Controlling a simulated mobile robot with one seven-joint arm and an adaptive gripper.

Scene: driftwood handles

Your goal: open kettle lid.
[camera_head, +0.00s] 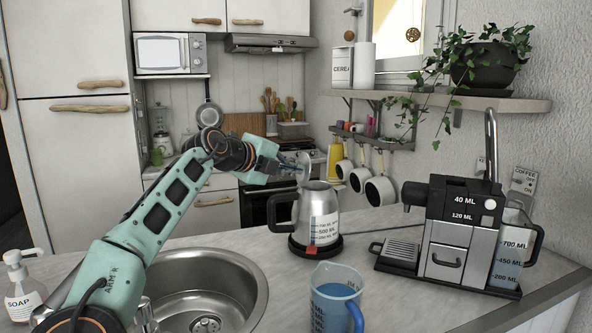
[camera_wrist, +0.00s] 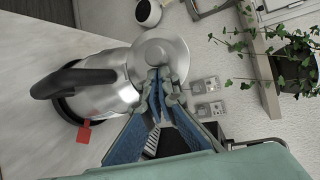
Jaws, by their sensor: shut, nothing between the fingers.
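The metal kettle (camera_head: 317,214) stands upright on its dark base (camera_head: 315,247) on the counter, with its black handle on the left. Its round lid (camera_head: 304,170) appears tilted up, close to vertical, above the kettle's top. My gripper (camera_head: 294,168) is shut and empty, with its fingertips right at the lid. In the wrist view, the kettle (camera_wrist: 107,84) lies to the left and the lid (camera_wrist: 157,50) is just beyond my fingertips (camera_wrist: 161,80). They look touching or nearly so. The fingertips hide part of the lid's edge.
A coffee machine (camera_head: 455,235) with a water jug (camera_head: 512,250) stands to the right. A jug of blue liquid (camera_head: 334,305) is in front of the kettle. The sink (camera_head: 205,290) is at the front left, a soap bottle (camera_head: 22,290) further left. White mugs hang behind the kettle.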

